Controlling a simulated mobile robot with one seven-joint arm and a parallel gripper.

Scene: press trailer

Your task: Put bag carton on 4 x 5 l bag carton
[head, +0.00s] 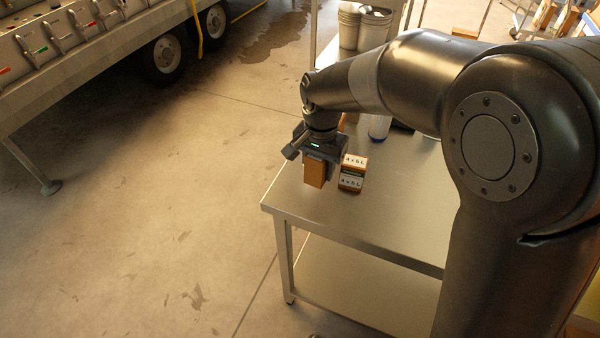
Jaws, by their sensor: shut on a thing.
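My gripper (320,156) is above the near left corner of the metal table, pointing down. It is shut on a plain brown carton (314,173), the bag carton, which hangs below the fingers. The 4 x 5 l bag carton (351,182) stands on the table just to the right of the held carton. It is brown with white "4 x 5 L" labels and a green band. Two labels show, one above the other; I cannot tell if they are on one carton or two. Whether the held carton touches the table or its neighbour is unclear.
The metal table (385,222) has bare room in front and to the right. Grey buckets (349,27) stand on a rack at the back. A trailer (90,50) is at upper left.

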